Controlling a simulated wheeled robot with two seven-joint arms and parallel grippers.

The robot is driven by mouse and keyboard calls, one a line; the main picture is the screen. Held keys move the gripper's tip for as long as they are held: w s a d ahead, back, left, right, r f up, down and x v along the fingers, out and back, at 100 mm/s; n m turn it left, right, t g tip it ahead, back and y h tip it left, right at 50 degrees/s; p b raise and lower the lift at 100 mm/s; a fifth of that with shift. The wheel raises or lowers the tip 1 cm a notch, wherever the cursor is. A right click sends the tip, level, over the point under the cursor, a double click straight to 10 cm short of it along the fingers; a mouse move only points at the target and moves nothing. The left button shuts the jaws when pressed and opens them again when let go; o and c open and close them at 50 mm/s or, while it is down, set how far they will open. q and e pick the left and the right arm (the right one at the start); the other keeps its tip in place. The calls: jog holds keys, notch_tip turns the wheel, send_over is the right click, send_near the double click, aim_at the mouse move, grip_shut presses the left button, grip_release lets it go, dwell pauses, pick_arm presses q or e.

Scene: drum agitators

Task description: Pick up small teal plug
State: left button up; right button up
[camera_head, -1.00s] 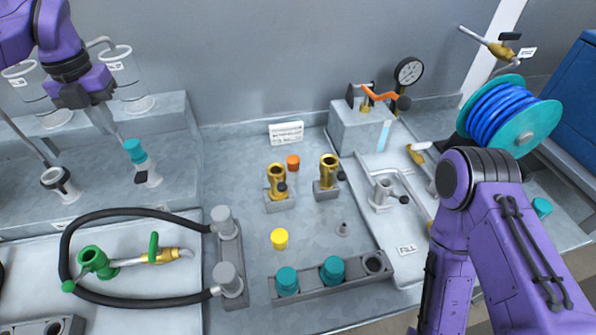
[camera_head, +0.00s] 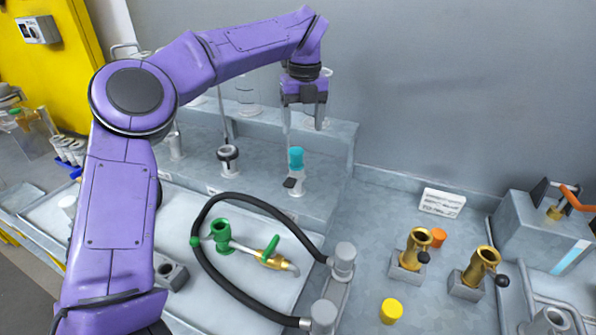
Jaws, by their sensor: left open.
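The small teal plug (camera_head: 296,158) sits upright on top of a small pale holder (camera_head: 296,185) on the raised grey ledge, in the middle of the head view. My left gripper (camera_head: 304,126) points down with its two fingers apart and nothing between them. In the picture it is just above and slightly right of the teal plug, apart from it. My right gripper is out of view.
A dark-ringed fitting (camera_head: 228,157) stands left of the plug, with pale glass vessels behind. A black hose (camera_head: 204,265) loops in front, around a green-and-brass valve (camera_head: 270,255). Brass fittings (camera_head: 416,245), an orange cap (camera_head: 438,238) and a yellow cap (camera_head: 391,311) are at right.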

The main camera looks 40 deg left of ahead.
aim_at(297, 150)
pick_arm(q)
jog(key=shift+r+n, duration=0.55)
jog(key=shift+n, duration=0.45)
jog(key=shift+s+a+f, duration=0.1)
jog(key=shift+s+f, duration=0.15)
jog(key=shift+f, duration=0.35)
jog(key=shift+s+a+f, duration=0.1)
jog(key=shift+s+f, duration=0.15)
jog(key=shift+f, duration=0.35)
jog(key=f, duration=0.2)
jog(key=f+p, duration=0.1)
jog(key=f, duration=0.4)
jog(key=shift+a+f+p, duration=0.2)
jog(key=shift+a+p, duration=0.1)
jog(key=shift+a, duration=0.1)
jog(key=shift+w+f, duration=0.1)
jog(key=shift+f, duration=0.2)
jog(key=c, duration=1.1)
jog(key=shift+r, duration=0.15)
jog(key=shift+c, duration=0.2)
